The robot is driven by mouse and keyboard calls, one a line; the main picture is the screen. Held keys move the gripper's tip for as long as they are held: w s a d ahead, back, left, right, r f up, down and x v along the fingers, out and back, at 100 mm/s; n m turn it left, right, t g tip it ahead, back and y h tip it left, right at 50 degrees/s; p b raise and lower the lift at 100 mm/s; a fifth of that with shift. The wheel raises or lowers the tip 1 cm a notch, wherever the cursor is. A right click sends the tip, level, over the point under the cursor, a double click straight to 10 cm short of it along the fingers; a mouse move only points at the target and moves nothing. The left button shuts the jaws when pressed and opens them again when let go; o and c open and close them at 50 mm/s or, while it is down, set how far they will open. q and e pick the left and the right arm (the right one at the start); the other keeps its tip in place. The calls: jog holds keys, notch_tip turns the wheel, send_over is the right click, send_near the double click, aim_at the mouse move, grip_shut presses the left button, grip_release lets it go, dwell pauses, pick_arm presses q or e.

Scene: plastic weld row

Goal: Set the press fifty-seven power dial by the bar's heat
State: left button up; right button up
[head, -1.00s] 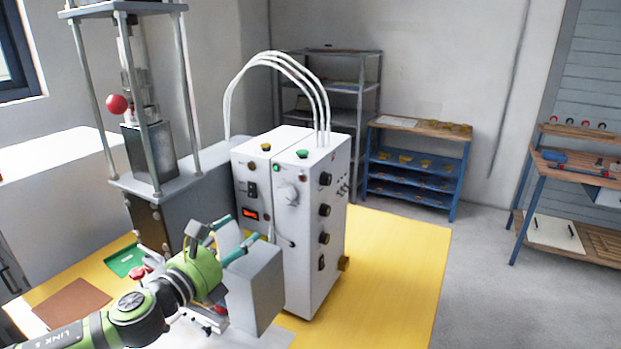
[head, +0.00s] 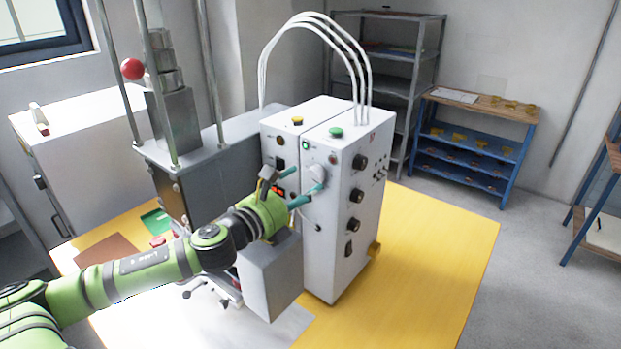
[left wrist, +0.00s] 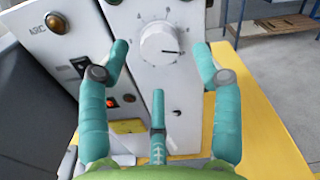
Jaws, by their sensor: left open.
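The white press cabinet (head: 345,225) stands on the yellow floor mat or table top. Its round white power dial (head: 317,174) is on the front face. In the left wrist view the dial (left wrist: 160,42) is centred near the top, with scale marks around it and a dark pointer mark at its lower right. My left gripper (head: 304,181) is open in front of the dial, its teal fingers (left wrist: 162,52) spread to either side and apart from it. A lit red-orange display (head: 279,194) sits left of the dial. A heated bar cannot be made out. My right gripper is not in view.
The press frame with a red ball knob (head: 132,69) rises at left. White cables arch above the cabinet. A blue shelf (head: 470,145) stands behind at right.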

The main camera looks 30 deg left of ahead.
aim_at(312, 180)
pick_arm(q)
jog(key=w, duration=0.1)
jog(key=w+p, duration=0.1)
jog(key=shift+w+d+r, duration=0.1)
jog(key=shift+w+r, duration=0.1)
jog(key=shift+w, duration=0.1)
jog(key=shift+w+d+f, duration=0.15)
jog(key=shift+w+f, duration=0.05)
jog(key=shift+w, duration=0.4)
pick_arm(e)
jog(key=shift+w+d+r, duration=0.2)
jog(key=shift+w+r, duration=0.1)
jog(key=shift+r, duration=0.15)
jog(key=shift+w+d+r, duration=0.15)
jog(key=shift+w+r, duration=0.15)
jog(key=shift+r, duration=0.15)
pick_arm(q)
jog(key=shift+s, duration=0.1)
jog(key=c, duration=1.1)
